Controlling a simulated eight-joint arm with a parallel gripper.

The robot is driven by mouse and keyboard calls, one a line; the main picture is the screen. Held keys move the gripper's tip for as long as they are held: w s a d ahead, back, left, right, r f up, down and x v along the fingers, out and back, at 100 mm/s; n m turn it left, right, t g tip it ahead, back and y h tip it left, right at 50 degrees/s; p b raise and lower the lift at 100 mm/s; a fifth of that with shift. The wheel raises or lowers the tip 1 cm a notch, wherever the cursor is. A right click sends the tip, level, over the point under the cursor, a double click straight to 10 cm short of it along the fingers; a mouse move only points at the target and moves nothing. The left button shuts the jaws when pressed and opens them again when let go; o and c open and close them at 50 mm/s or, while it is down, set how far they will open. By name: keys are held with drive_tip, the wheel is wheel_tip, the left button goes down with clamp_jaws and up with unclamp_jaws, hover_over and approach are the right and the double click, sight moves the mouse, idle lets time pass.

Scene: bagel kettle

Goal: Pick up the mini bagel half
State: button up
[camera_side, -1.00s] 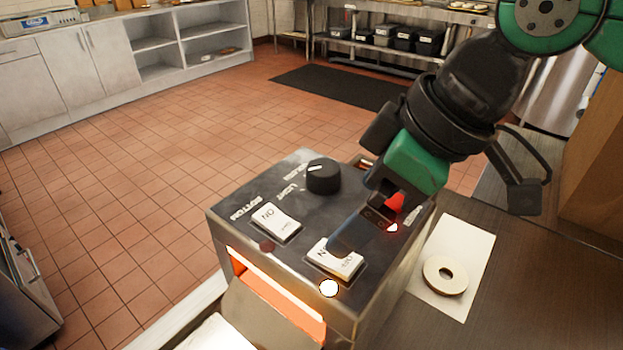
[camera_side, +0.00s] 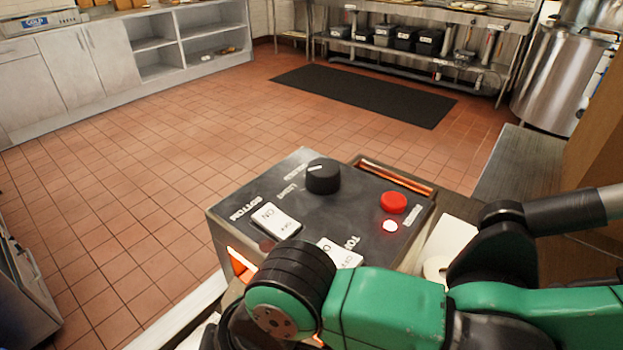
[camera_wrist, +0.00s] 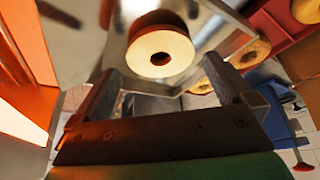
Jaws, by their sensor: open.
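In the wrist view a pale, ring-shaped bagel half (camera_wrist: 178,46) with a browned side shows ahead of my fingertips, near the middle top. My gripper (camera_wrist: 160,80) is open, its two fingers spread to the lower left and lower right of that bagel half, with nothing held between them. In the side view one bagel half (camera_side: 434,268) lies on a white sheet (camera_side: 452,236), mostly hidden behind my arm. I cannot tell whether both views show the same piece. My gripper is not visible in the side view.
The toaster (camera_side: 255,190), with a knob, switches, a red button and a glowing slot, stands at the centre, close to my arm. In the wrist view an orange glow is at left, and more bagel pieces (camera_wrist: 252,54) and a red surface (camera_wrist: 279,30) are at right.

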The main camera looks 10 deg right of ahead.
drive_tip(key=shift+x, duration=1.3)
drive_tip(key=c, duration=1)
wheel_tip(320, 180, up, 20)
drive_tip(key=shift+r, duration=0.1)
drive_tip(key=shift+c, duration=0.2)
